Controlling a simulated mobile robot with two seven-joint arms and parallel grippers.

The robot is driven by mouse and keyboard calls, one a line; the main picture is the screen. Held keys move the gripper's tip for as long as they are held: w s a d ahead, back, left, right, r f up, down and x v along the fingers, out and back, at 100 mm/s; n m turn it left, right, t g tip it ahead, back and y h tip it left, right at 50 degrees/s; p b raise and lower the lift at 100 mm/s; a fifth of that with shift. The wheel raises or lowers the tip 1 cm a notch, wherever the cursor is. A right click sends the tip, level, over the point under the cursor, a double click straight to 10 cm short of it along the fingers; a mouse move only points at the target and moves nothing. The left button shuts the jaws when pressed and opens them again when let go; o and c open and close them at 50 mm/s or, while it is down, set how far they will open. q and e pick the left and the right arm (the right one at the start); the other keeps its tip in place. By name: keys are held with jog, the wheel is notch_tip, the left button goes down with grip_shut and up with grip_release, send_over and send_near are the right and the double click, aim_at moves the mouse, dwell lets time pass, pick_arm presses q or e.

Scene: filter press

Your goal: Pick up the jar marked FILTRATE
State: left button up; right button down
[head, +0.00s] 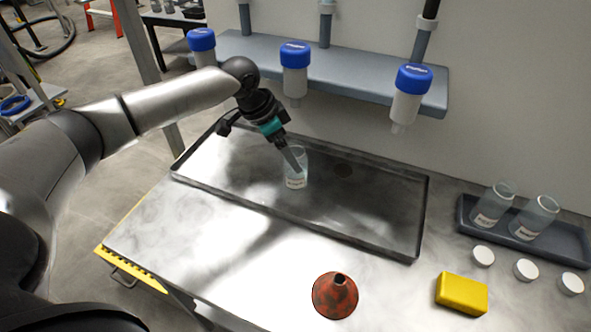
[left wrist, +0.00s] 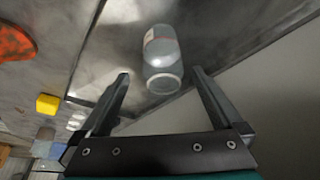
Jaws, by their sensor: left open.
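A clear jar with a white and reddish label (head: 296,181) stands in the dark metal tray; its label is too small to read. My left gripper (head: 291,160) is at this jar, its fingers overlapping the jar in the head view. In the left wrist view the jar (left wrist: 161,62) lies ahead and between the two open fingers of the left gripper (left wrist: 160,75), with gaps on both sides. Two similar labelled jars (head: 492,205) (head: 535,217) stand in a smaller tray at the right; their labels are also unreadable. My right gripper is not in view.
The large tray (head: 360,240) has a raised rim. Filter housings with blue caps (head: 295,72) hang from a shelf above it. A red funnel (head: 335,296), yellow block (head: 461,293) and white lids (head: 525,269) lie on the table. The tray is otherwise clear.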

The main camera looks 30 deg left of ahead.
pick_arm(q)
jog(key=b+x, duration=0.1)
jog(key=x, duration=0.4)
jog(key=shift+w+f, duration=0.2)
jog(key=shift+w, duration=0.05)
jog(key=shift+r, duration=0.1)
grip_shut()
dwell(0.5)
jog(key=shift+r, duration=0.65)
jog(key=s+a, duration=0.5)
jog(key=s, duration=0.1)
jog(key=shift+a+p, duration=0.35)
jog(key=shift+p, duration=0.05)
notch_tip(320, 180, up, 14)
jog(key=p, duration=0.2)
jog(key=shift+d, duration=0.15)
jog(key=shift+f, duration=0.15)
dwell(0.4)
